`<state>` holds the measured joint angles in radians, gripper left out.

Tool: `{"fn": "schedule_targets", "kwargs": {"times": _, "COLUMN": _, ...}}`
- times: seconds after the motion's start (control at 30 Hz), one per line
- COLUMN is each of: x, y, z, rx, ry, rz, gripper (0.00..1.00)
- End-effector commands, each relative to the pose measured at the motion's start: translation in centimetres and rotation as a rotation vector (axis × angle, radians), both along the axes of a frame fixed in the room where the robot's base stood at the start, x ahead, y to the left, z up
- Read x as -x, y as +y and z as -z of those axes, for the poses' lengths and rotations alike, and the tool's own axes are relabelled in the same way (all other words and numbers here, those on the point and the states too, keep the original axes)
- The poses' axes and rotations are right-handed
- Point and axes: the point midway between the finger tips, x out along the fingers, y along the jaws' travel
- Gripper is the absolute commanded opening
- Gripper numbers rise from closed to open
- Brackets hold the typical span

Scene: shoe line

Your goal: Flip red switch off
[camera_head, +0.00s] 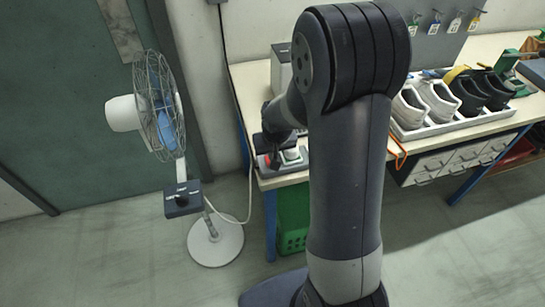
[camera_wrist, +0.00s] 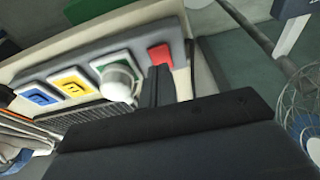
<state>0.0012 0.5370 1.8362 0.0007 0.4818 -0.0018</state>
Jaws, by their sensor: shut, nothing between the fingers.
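The red switch (camera_wrist: 160,54) is a small red square at the right end of a grey switch panel (camera_wrist: 135,43) in the wrist view. My gripper (camera_wrist: 157,72) is shut and empty, with its dark fingertips right at the red switch's near edge. Whether they touch it, and which way the switch is tilted, I cannot tell. In the head view, my gripper (camera_head: 272,160) is low over the panel (camera_head: 281,165) at the workbench's front left corner, and my arm hides much of the bench behind it.
Beside the red switch are a green switch (camera_wrist: 97,63) with a white rounded piece, a yellow switch (camera_wrist: 70,81) and a blue switch (camera_wrist: 37,96). A fan (camera_head: 160,105) stands left of the bench. White and black shoes fill a tray (camera_head: 455,125) at right. A green crate (camera_head: 292,238) sits below.

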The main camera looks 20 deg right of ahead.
Motion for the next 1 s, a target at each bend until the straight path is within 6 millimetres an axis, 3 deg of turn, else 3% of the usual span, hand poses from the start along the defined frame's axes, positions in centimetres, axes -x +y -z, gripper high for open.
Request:
{"fn": "schedule_targets", "kwargs": {"times": 0.3, "x": 0.1, "y": 0.0, "z": 2.6, "rx": 0.000, "ry": 0.001, "rz": 0.000, "gripper": 0.00}}
{"fn": "schedule_targets", "kwargs": {"times": 1.0, "x": 0.2, "y": 0.0, "z": 3.4, "rx": 0.000, "ry": -0.059, "rz": 0.000, "gripper": 0.00}}
